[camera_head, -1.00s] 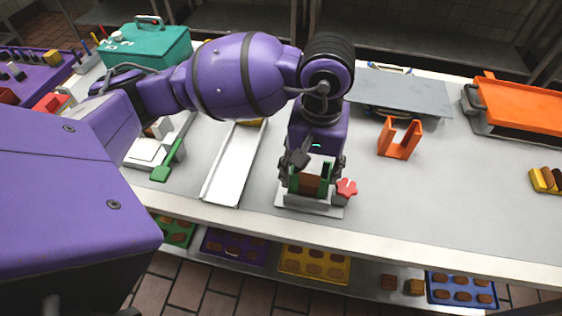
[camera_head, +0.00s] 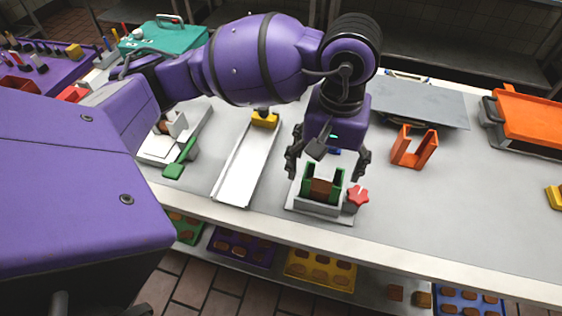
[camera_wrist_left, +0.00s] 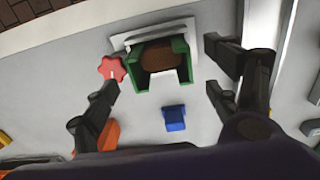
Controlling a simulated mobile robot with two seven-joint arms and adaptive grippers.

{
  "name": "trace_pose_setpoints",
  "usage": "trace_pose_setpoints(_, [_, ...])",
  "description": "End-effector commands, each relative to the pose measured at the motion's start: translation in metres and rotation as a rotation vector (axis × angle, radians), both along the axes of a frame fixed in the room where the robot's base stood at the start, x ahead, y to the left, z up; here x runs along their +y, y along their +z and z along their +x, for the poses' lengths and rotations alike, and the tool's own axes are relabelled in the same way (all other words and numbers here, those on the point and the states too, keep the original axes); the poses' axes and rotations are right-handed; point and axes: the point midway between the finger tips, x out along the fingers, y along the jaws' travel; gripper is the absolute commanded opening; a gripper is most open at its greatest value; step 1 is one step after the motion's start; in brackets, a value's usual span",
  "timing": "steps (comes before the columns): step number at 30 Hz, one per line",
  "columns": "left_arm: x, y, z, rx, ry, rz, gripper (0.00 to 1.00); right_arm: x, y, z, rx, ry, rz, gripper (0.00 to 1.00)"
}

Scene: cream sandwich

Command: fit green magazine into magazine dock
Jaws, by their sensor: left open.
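The green magazine (camera_head: 337,179) stands upright in the grey magazine dock (camera_head: 316,208), with a brown patty-like piece (camera_head: 321,187) between its green walls. In the left wrist view the magazine (camera_wrist_left: 141,82) sits against the pale dock frame (camera_wrist_left: 152,34). A red star-shaped knob (camera_head: 358,196) is at the dock's right side. My left gripper (camera_head: 325,172) is open and empty above and behind the magazine, its fingers spread wide on either side, apart from it. My right gripper is not in view.
A small blue block (camera_wrist_left: 175,118) lies behind the dock. A white tray chute (camera_head: 243,172) is to the left, an orange U-shaped holder (camera_head: 414,148) to the right. A green-handled tool (camera_head: 180,160) lies further left.

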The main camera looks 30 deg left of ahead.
Motion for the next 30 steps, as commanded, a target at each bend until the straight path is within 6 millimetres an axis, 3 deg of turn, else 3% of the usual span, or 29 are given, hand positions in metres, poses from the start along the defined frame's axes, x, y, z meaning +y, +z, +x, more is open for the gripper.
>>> trace_pose_setpoints(1, [-0.001,0.015,0.003,-0.011,-0.001,-0.001,0.81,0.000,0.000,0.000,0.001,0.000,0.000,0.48])
trace_pose_setpoints(6, [-0.001,0.052,0.002,-0.009,0.000,-0.001,0.81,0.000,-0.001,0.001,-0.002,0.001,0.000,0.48])
trace_pose_setpoints(12, [0.000,0.081,0.001,-0.004,0.000,-0.001,0.81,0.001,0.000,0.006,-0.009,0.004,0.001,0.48])
trace_pose_setpoints(18, [0.000,0.090,0.001,-0.001,0.000,0.000,0.81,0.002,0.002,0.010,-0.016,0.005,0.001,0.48])
trace_pose_setpoints(30, [0.000,0.089,0.000,-0.001,0.000,-0.001,0.81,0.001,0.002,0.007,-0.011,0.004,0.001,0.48])
